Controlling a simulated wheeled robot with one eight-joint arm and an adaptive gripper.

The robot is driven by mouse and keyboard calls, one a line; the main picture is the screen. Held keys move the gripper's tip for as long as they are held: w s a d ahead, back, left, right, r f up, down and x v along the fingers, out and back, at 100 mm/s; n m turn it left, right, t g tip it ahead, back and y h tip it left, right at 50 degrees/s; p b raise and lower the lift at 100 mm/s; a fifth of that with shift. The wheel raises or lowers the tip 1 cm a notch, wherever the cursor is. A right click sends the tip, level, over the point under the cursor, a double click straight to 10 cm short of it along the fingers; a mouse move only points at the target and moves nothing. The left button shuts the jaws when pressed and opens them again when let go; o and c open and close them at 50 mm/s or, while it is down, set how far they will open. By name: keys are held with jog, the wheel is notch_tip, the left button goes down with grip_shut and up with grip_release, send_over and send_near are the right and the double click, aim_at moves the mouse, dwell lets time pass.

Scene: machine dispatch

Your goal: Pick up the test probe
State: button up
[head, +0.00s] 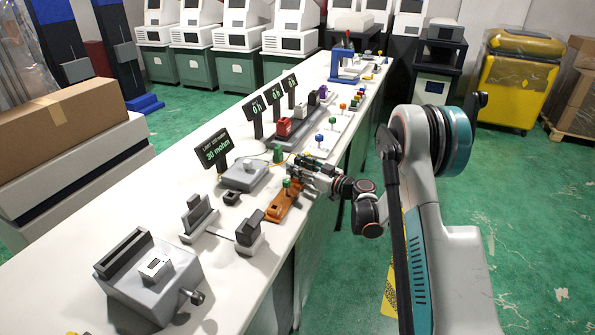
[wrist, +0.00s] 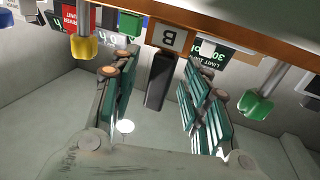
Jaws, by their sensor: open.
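My gripper (head: 303,180) is above the orange base (head: 284,206) on the white bench. In the wrist view the two green-padded jaws of my gripper (wrist: 160,110) are apart. A dark upright bar (wrist: 160,80) shows between the jaws, near a tag marked B (wrist: 169,38). I cannot tell if the bar is the test probe or if it touches a jaw. A green piece (head: 278,153) stands behind the gripper near a thin yellow cable. A grey meter box (head: 245,175) sits to the left below a "30 mohm" sign (head: 217,152).
A grey fixture (head: 150,278) and smaller grey blocks (head: 250,232) stand on the near bench. Sign boards and a red block (head: 284,126) stand farther back. A green-ended piece (wrist: 255,105) is right of the jaws and a yellow one (wrist: 83,45) is left in the wrist view.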

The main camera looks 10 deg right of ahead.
jog(key=shift+w+a, duration=0.1)
grip_shut()
jog(key=shift+r, duration=0.1)
